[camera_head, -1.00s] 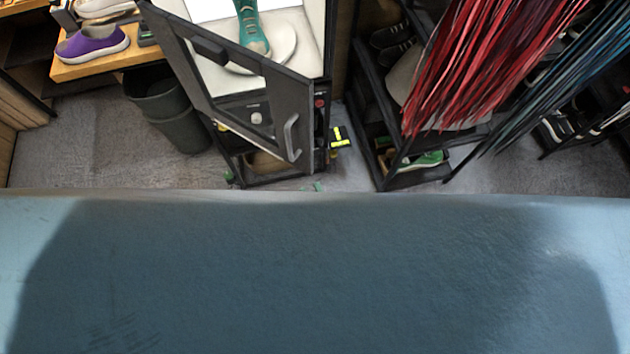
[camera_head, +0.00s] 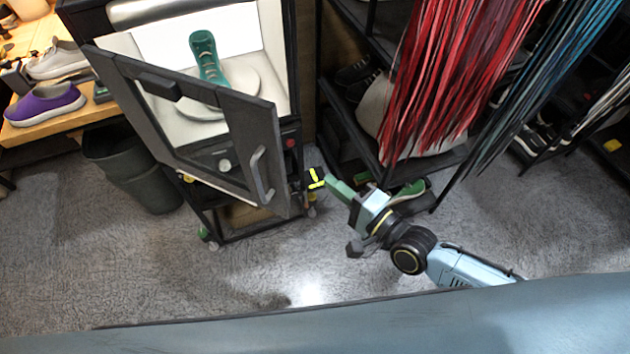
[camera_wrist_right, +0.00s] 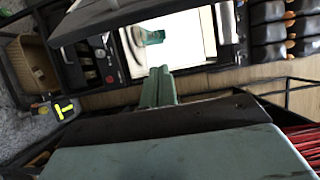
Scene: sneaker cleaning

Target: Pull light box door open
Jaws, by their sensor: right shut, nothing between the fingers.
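The light box (camera_head: 290,60) stands left of centre in the head view, with a white lit inside. Its dark-framed door (camera_head: 255,125) stands out at an angle from the front, so the inside shows above it. The grey door handle (camera_head: 262,175) is on the door's right side. A green shoe (camera_head: 206,58) is on the white turntable (camera_head: 240,90) inside. My right gripper (camera_head: 333,184) is to the right of the handle, apart from it, with its green fingers together and empty. The shut fingers (camera_wrist_right: 158,84) also show in the right wrist view. My left gripper is not in view.
A yellow-marked black part (camera_head: 316,178) is close to my right fingertips. A shoe rack (camera_head: 345,130) and hanging red laces (camera_head: 440,80) are to the right. A dark bin (camera_head: 130,170) and a shoe table (camera_head: 50,125) are left. Floor in front is clear.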

